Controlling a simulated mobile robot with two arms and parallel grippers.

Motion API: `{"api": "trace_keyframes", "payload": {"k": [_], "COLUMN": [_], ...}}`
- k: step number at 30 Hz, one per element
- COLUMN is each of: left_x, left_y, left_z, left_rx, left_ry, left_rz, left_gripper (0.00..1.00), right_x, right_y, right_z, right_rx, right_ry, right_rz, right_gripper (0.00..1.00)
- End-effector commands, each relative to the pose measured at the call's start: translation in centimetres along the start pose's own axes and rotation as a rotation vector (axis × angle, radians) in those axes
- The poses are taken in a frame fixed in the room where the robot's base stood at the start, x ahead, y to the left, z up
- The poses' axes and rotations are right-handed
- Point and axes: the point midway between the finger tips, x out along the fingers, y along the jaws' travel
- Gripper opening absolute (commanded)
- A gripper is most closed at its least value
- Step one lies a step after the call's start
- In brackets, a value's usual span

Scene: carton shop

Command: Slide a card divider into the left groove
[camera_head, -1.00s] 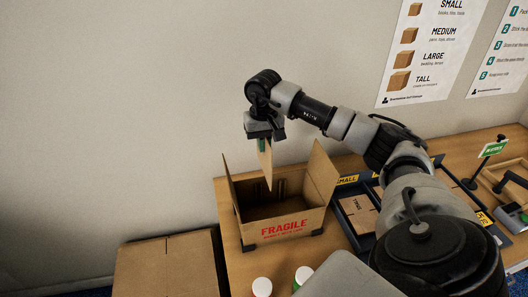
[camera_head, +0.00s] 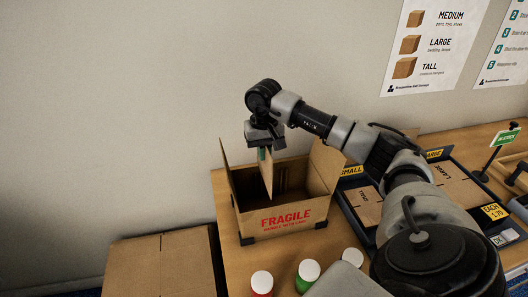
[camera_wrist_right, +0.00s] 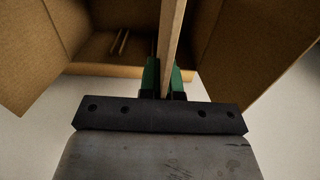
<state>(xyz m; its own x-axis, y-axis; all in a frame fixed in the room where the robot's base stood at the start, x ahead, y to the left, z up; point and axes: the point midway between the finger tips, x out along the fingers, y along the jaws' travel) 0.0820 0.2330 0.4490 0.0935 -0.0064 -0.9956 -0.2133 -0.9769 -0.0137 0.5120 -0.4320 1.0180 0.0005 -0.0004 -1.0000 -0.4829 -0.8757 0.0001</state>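My right gripper (camera_head: 264,148) is shut on a tan card divider (camera_head: 265,174) and holds it upright over the open carton (camera_head: 283,218), which is marked FRAGILE. The divider's lower end reaches into the carton's mouth; how deep its lower edge is, I cannot tell. In the right wrist view, the divider (camera_wrist_right: 172,45) stands edge-on between the green fingertips (camera_wrist_right: 163,78). Thin groove strips (camera_wrist_right: 120,42) show inside the carton (camera_wrist_right: 90,70), left of the divider and apart from it. My left gripper is not in view.
The carton's flaps stand open at left and right. Bottles with white caps, one red (camera_head: 262,283) and one green (camera_head: 307,275), stand in front of it. A dark tray of flat cartons (camera_head: 368,206) lies to the right. A closed carton (camera_head: 160,265) is at lower left.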

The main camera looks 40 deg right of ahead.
Motion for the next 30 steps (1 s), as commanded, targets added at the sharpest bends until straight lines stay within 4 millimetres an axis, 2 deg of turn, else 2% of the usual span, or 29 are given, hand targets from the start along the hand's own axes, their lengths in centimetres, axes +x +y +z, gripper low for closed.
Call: {"api": "trace_keyframes", "payload": {"k": [3, 30], "left_x": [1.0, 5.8], "left_y": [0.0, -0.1], "left_z": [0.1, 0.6], "left_rx": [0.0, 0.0], "left_ry": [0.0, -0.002], "left_rz": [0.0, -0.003], "left_gripper": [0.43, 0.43], "right_x": [1.4, 8.6], "right_y": [0.0, 0.0], "right_z": [0.0, 0.0], "right_rx": [0.0, -0.001], "right_ry": [-0.001, -0.001], "right_rz": [0.0, -0.001], "right_gripper": [0.0, 0.0]}}
